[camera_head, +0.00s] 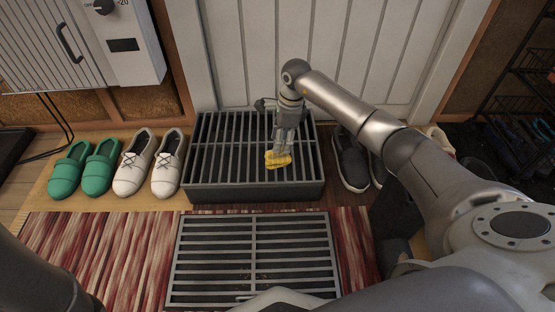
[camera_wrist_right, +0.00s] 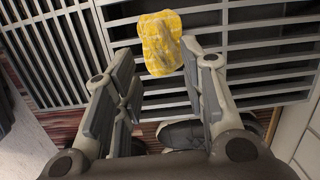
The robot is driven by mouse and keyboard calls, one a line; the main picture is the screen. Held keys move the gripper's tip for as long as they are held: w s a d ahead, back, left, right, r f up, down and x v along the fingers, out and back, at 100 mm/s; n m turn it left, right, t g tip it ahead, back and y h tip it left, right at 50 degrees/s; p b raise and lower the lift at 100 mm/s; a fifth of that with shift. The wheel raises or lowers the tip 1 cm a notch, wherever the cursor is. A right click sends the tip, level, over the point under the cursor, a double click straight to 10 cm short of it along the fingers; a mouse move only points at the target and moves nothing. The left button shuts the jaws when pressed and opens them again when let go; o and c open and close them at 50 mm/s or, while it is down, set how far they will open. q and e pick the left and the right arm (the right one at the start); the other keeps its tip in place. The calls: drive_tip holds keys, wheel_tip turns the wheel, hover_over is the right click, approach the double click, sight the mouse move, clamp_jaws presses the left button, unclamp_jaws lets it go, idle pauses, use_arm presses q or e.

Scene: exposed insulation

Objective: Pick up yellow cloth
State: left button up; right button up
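The yellow cloth (camera_head: 272,160) lies flat on the raised dark grate (camera_head: 225,150), near its front edge. It also shows in the right wrist view (camera_wrist_right: 160,42), small, yellow with pale markings. My right gripper (camera_head: 285,148) points down over the cloth and covers part of it in the head view. In the right wrist view my right gripper (camera_wrist_right: 156,68) is open, its fingers apart with the cloth seen between and beyond their tips. Nothing is gripped. Whether the fingers touch the grate I cannot tell. My left gripper is not in view.
Green shoes (camera_head: 100,165) and white shoes (camera_head: 165,160) stand left of the raised grate. Dark shoes (camera_head: 350,160) stand right of it. A second grate (camera_head: 253,260) lies on the striped rug (camera_head: 90,245) in front. A white panelled door (camera_head: 250,50) is behind.

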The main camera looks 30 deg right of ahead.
sight(277, 155)
drive_tip(key=f+b, duration=0.3)
drive_tip(key=a+f+b, duration=0.1)
drive_tip(key=f, duration=0.1)
drive_tip(key=shift+w+b, duration=0.3)
drive_tip(key=shift+w, duration=0.05)
drive_tip(key=shift+r, duration=0.1)
drive_tip(key=shift+c, duration=0.2)
drive_tip(key=c, duration=0.8)
